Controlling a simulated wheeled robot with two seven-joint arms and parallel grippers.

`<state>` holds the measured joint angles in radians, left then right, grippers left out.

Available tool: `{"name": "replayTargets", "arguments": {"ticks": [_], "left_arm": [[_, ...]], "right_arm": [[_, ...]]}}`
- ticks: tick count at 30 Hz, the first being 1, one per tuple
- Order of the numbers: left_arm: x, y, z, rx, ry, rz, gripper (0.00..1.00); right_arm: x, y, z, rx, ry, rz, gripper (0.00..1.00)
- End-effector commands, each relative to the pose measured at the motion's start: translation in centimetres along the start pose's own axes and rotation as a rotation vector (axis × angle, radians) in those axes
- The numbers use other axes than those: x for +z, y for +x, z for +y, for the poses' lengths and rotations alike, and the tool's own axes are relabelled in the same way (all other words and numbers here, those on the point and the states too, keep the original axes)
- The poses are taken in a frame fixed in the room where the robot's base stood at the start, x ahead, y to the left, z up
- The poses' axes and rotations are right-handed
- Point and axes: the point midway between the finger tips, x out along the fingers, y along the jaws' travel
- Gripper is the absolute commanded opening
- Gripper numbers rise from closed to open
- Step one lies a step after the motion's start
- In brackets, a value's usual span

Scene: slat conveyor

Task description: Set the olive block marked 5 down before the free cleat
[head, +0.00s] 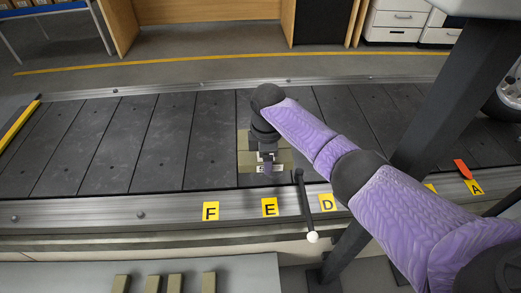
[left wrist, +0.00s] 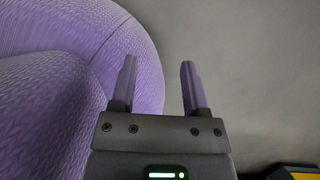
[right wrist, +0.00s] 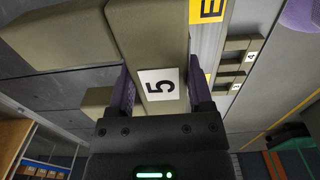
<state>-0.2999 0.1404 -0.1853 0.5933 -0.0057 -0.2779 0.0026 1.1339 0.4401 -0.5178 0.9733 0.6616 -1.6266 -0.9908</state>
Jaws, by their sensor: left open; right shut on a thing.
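The olive block marked 5 (right wrist: 150,30) is between the fingers of my right gripper (right wrist: 160,80), which is shut on it. Its white label faces the right wrist camera. In the head view my right gripper (head: 267,165) is low over the conveyor (head: 160,140), behind letter E (head: 269,207). Olive surfaces (head: 244,158) show around it there, partly hidden by the hand. Another olive piece (right wrist: 55,35) lies close beside the block in the right wrist view; I cannot tell whether they touch. My left gripper (left wrist: 158,85) is open and empty over plain floor.
A metal rail with yellow letter tags runs along the conveyor's near side. A dark rod with a white ball end (head: 312,237) crosses it between E and D. Several olive blocks (head: 175,283) stand on the grey shelf in front. The slats to the left are bare.

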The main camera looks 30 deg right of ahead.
Motion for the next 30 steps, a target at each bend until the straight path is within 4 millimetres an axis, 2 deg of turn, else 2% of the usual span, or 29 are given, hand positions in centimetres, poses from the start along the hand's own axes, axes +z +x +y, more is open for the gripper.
{"name": "replayTargets", "arguments": {"ticks": [2, 14, 30], "left_arm": [[0.3, 0.1, -0.4, -0.006, 0.002, -0.013, 0.59], [-5.1, -0.3, -1.5, -0.023, -0.011, 0.025, 0.59], [-11.6, -3.4, -3.1, -0.05, -0.022, 0.074, 0.59]], "right_arm": [[0.0, 0.4, 0.0, 0.0, -0.001, 0.0, 0.0], [0.0, 2.8, 0.0, -0.002, 0.001, 0.0, 0.0], [0.0, 6.2, 0.0, -0.003, 0.002, -0.001, 0.0]]}}
